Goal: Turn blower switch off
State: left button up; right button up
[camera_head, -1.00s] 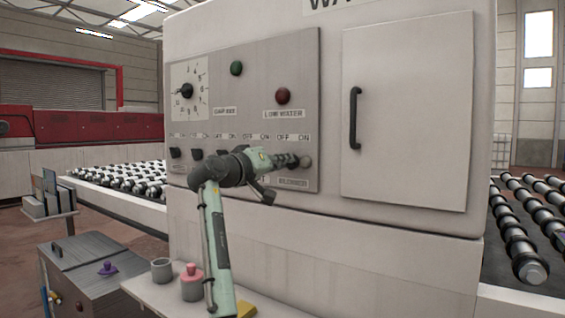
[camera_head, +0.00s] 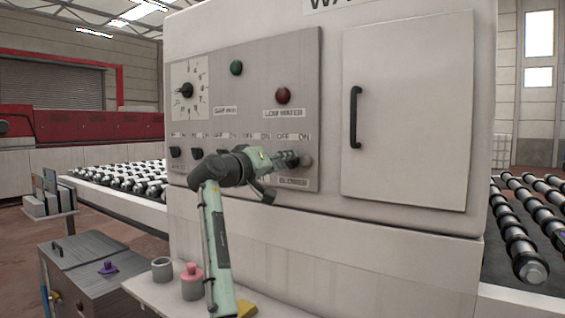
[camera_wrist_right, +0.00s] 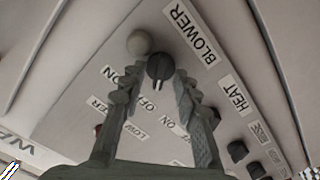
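The blower switch is a black round knob (camera_wrist_right: 160,68) with a white mark on its near side, beside the BLOWER label (camera_wrist_right: 191,34) in the right wrist view. The mark points down the picture, roughly toward the OFF label (camera_wrist_right: 148,106); the ON label (camera_wrist_right: 110,73) is further left. My right gripper (camera_wrist_right: 156,82) is open, with one fingertip on either side of the knob; I cannot tell whether they touch it. In the head view my right gripper (camera_head: 298,160) is at the panel's lower right and hides the switch. My left gripper is not in view.
A light grey ball-shaped knob (camera_wrist_right: 140,42) sits close beside the switch. Other black switches (camera_wrist_right: 237,150) line the panel (camera_head: 260,100). A red button (camera_head: 283,96) and a green one (camera_head: 237,68) are above. A door with a black handle (camera_head: 355,118) is to the right.

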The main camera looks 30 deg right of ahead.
jog(key=v, duration=1.2)
jog(key=shift+s+f, duration=0.1)
jog(key=shift+f, duration=0.05)
